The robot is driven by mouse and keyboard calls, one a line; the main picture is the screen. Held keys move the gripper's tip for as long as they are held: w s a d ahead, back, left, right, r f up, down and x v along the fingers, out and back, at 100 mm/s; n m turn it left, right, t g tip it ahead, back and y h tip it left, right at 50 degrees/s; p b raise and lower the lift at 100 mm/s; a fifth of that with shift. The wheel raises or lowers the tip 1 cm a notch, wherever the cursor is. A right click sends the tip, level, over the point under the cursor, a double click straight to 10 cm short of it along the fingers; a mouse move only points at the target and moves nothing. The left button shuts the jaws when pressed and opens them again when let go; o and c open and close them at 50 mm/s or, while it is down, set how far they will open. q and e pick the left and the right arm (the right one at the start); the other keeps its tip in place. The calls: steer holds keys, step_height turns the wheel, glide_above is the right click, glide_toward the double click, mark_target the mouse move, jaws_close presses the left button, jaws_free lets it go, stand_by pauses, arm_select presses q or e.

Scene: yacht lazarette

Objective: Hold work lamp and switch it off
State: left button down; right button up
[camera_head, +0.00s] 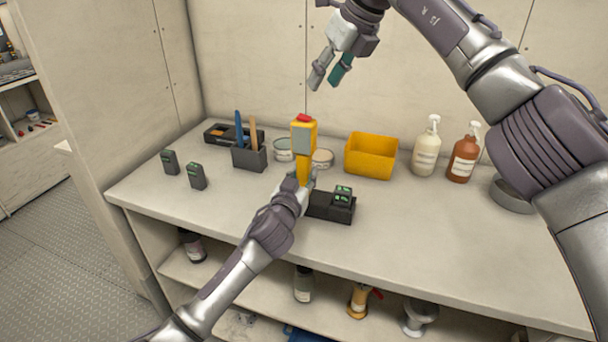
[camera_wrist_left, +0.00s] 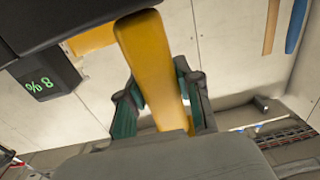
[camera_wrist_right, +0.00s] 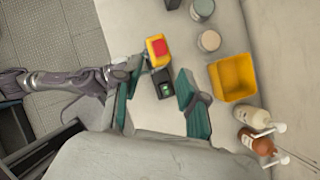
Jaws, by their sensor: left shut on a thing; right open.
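The work lamp (camera_head: 303,136) is yellow with a grey face and a red button on top. It stands upright above the bench, and I cannot tell if it is lit. My left gripper (camera_head: 303,180) is shut on its yellow handle, which also shows between the fingers in the left wrist view (camera_wrist_left: 150,65). My right gripper (camera_head: 328,80) is open and empty, above and behind the lamp. In the right wrist view the red button (camera_wrist_right: 159,47) faces up, just beyond the open fingertips (camera_wrist_right: 155,72).
A black charger (camera_head: 325,208) with a green-lit battery lies right of the lamp. Two batteries (camera_head: 196,176) stand at left. A pen holder (camera_head: 249,158), tins (camera_head: 322,159), a yellow bin (camera_head: 370,156) and pump bottles (camera_head: 427,148) line the back. The front right bench is clear.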

arm_select(q)
steer(key=c, duration=1.4)
jaws_free()
jaws_close()
arm_select(e)
steer(key=shift+c, duration=1.3)
steer(key=shift+f+m, duration=0.25)
steer(key=shift+m, duration=0.05)
steer(key=c, duration=0.3)
steer(key=shift+a+f+m+y, duration=0.3)
steer(key=shift+m+y, duration=0.1)
steer(key=shift+m, duration=0.1)
jaws_close()
steer(key=d+f+m+y, duration=0.1)
steer(key=d+m+y, duration=0.3)
steer(key=m, duration=0.9)
steer(key=d+f+m+y, duration=0.2)
steer(key=d+m+y, duration=0.2)
steer(key=m, duration=1)
steer(key=shift+d+m+t+y, duration=0.15)
steer(key=shift+m+t+y, duration=0.2)
steer(key=shift+y, duration=1.35)
